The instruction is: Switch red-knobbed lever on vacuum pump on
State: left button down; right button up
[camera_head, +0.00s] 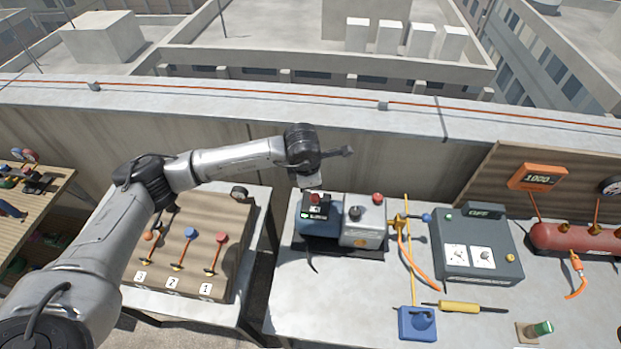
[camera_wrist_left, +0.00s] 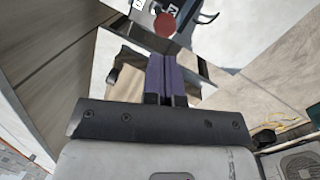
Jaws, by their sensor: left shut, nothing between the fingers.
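The vacuum pump (camera_head: 362,235) is a blue and grey machine on a black base on the right-hand table. A red knob (camera_head: 315,199) stands at a black panel (camera_head: 318,212) on its left part; another red knob (camera_head: 377,198) is on its grey part. My left gripper (camera_head: 345,152) is above and behind the pump, apart from it, fingers pointing right. In the left wrist view its fingers (camera_wrist_left: 160,60) are together and empty, and a round red knob (camera_wrist_left: 165,22) appears just beyond the tips. I cannot tell the lever's exact position. My right gripper is not in view.
Left of the pump, a board (camera_head: 190,245) carries several coloured levers numbered 1 to 3. Right of it are a yellow valve with an orange hose (camera_head: 418,262), a grey box (camera_head: 478,248) reading OFF and a red tank (camera_head: 575,238). A concrete parapet (camera_head: 290,105) runs behind.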

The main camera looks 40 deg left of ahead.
pick_arm(q)
jog(key=shift+s+p+v, duration=0.15)
jog(key=shift+p+v, duration=0.2)
jog(key=shift+v, duration=0.55)
jog(key=shift+s+p+v, duration=0.1)
jog(key=shift+p+v, duration=0.2)
jog(key=shift+v, duration=0.55)
jog(key=shift+d, duration=0.2)
